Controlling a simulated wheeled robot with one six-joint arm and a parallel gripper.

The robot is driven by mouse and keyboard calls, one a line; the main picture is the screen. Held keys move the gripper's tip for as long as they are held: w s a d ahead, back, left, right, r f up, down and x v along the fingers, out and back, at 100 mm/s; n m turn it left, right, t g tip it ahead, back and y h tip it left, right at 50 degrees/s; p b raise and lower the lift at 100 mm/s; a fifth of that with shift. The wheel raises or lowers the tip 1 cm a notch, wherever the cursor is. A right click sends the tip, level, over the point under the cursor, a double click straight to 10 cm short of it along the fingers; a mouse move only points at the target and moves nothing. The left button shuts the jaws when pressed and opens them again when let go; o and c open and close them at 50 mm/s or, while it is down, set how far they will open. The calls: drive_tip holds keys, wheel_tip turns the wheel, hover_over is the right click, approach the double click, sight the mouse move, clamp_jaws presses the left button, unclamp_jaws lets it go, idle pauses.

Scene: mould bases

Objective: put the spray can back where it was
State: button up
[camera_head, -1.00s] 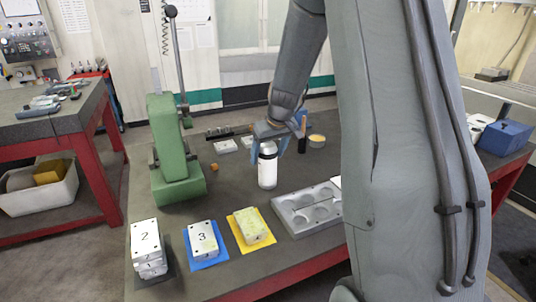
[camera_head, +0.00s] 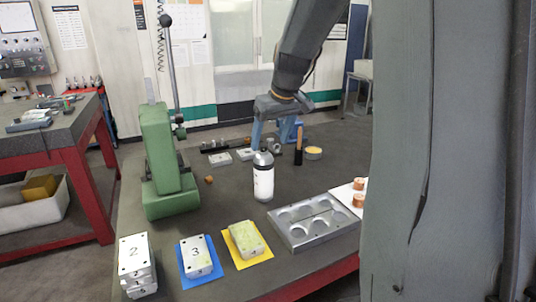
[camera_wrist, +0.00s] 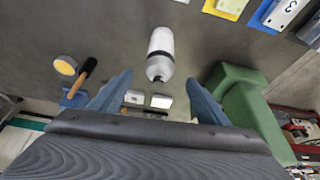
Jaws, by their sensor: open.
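The spray can (camera_head: 263,182) is white with a dark band and grey top. It stands upright on the dark table, left of the grey tray with round pockets (camera_head: 312,222). In the wrist view the can (camera_wrist: 160,52) shows beyond the fingertips, between them sideways, not touched. My gripper (camera_head: 277,134) is open and empty, above and behind the can in the head view. In the wrist view its two blue fingers (camera_wrist: 158,85) are wide apart.
A green press (camera_head: 165,160) stands left. A hammer (camera_head: 298,150) and a yellow-topped tin (camera_head: 313,153) are behind the can. Bare table surrounds the can.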

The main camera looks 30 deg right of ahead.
drive_tip(key=s+a+f+g, duration=0.1)
drive_tip(key=s+a+f, duration=0.3)
drive_tip(key=s, duration=0.3)
drive_tip(key=s+a+f+g, duration=0.1)
drive_tip(key=s+a+f, duration=0.4)
drive_tip(key=s, duration=0.2)
drive_tip(key=s+a+f+g, duration=0.1)
drive_tip(key=s+a+f, duration=0.3)
drive_tip(key=s, duration=0.4)
drive_tip(key=shift+a+f+m, duration=0.35)
drive_tip(key=shift+f+m, duration=0.05)
drive_tip(key=shift+f, duration=0.25)
drive_tip(key=shift+f+b, duration=0.3)
drive_tip(key=shift+w, duration=0.1)
